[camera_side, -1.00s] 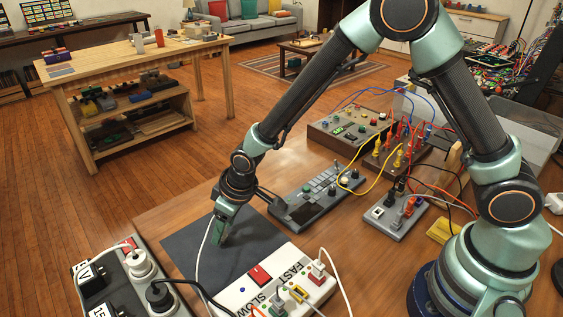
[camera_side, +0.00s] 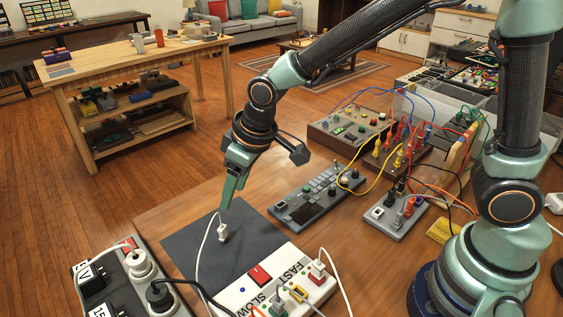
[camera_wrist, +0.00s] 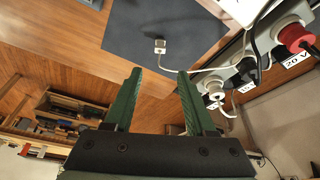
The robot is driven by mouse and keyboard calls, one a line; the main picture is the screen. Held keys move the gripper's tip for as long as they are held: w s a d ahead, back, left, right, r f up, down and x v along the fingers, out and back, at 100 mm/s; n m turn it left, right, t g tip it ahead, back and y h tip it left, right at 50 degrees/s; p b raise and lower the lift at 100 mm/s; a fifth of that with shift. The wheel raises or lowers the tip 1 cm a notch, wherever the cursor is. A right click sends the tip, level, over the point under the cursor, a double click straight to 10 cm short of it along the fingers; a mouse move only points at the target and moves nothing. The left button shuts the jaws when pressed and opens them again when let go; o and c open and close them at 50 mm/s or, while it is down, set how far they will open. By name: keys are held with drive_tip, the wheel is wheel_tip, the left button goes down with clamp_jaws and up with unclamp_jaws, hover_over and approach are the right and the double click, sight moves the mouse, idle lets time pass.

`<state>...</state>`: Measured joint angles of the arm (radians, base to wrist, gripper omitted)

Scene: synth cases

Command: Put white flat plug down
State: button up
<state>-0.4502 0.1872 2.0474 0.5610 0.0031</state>
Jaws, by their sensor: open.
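The white flat plug (camera_side: 223,233) stands on the dark grey mat (camera_side: 188,243), its white cord curving off to the left and down. In the wrist view the plug (camera_wrist: 160,47) sits on the mat (camera_wrist: 190,22), just beyond the fingertips, with its cord running to the right. My gripper (camera_side: 228,204) is above the plug in the side view. In the wrist view my gripper (camera_wrist: 159,72) has its two green fingers spread, with nothing between them and the plug clear of both.
A white panel with FAST and SLOW labels (camera_side: 262,285) borders the mat at the front. A power strip (camera_side: 130,290) with plugs is at front left. A grey keypad device (camera_side: 315,198) lies behind right. The mat around the plug is clear.

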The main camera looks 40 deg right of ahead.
drive_tip(key=s+d+r+m, duration=0.1)
drive_tip(key=s+d+r, duration=0.2)
drive_tip(key=d, duration=0.3)
drive_tip(key=s+d+r+m+t+h, duration=0.1)
drive_tip(key=s+d+r+m, duration=0.1)
drive_tip(key=s+d+r, duration=0.2)
drive_tip(key=s+d+r+m+t, duration=0.1)
drive_tip(key=s+d+r+m, duration=0.1)
drive_tip(key=d, duration=0.7)
drive_tip(key=shift+s+r+h, duration=0.4)
drive_tip(key=shift+s+r, duration=0.35)
drive_tip(key=shift+s, duration=0.2)
